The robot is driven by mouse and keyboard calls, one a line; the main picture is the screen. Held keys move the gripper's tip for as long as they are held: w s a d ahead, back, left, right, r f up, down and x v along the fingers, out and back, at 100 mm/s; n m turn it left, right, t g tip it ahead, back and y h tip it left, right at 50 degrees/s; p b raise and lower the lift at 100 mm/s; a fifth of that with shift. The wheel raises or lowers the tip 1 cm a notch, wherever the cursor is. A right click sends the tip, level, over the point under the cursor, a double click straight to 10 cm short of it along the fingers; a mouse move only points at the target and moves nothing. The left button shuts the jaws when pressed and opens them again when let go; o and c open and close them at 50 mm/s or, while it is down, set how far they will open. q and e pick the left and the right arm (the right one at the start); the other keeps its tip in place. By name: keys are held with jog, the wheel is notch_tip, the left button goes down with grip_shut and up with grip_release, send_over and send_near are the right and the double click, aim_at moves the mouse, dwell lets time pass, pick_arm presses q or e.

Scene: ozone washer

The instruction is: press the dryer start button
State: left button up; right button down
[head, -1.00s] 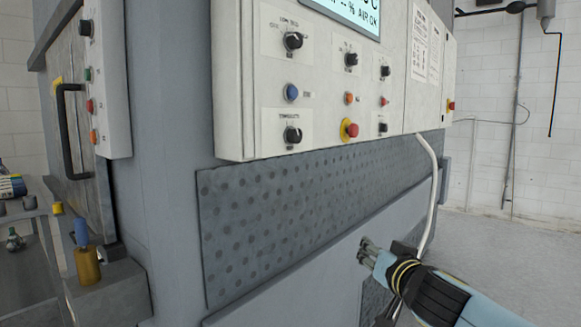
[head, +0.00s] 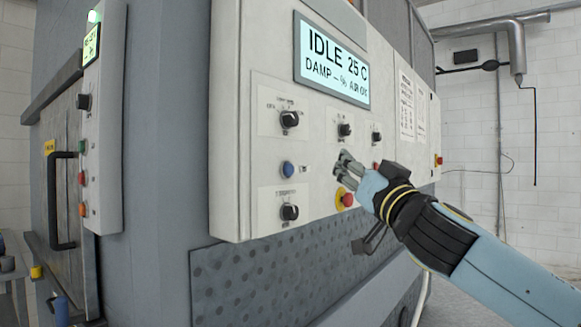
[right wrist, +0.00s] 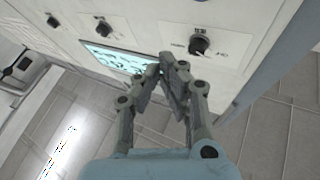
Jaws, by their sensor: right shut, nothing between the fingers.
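The white control panel (head: 255,70) carries a lit screen (head: 333,62) reading IDLE 25 C. Below it are a blue button (head: 287,169), several black knobs and a red mushroom button on yellow (head: 346,199). I cannot read which button is the dryer start. My right gripper (head: 343,162) is shut and empty, in front of the panel between the blue button and a partly hidden red button (head: 376,166). It covers the spot between them. In the right wrist view its fingertips (right wrist: 174,62) meet near a black knob (right wrist: 200,45); contact with the panel cannot be told. My left gripper is out of view.
A narrow side panel (head: 103,130) with a green lamp and coloured buttons stands at the left, beside a door with a black handle (head: 55,200). A dotted grey plate (head: 250,280) lies below the main panel. A white brick wall stands at the right.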

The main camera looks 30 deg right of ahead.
aim_at(288, 169)
jog(key=w+a+p, duration=0.3)
jog(key=w+p, duration=0.1)
jog(key=w, duration=0.4)
jog(key=shift+a+p, duration=0.2)
jog(key=shift+p, duration=0.1)
jog(key=shift+w+f, duration=0.1)
jog(key=shift+w, duration=0.15)
dwell(1.3)
jog(key=shift+w+a, duration=0.15)
jog(key=shift+w, duration=0.1)
jog(key=shift+w+a, duration=0.2)
jog(key=shift+w, duration=0.25)
dwell(0.7)
jog(key=shift+s, duration=0.1)
jog(key=shift+s+d+b, duration=0.4)
jog(key=shift+s+b, duration=0.1)
jog(key=shift+s, duration=0.3)
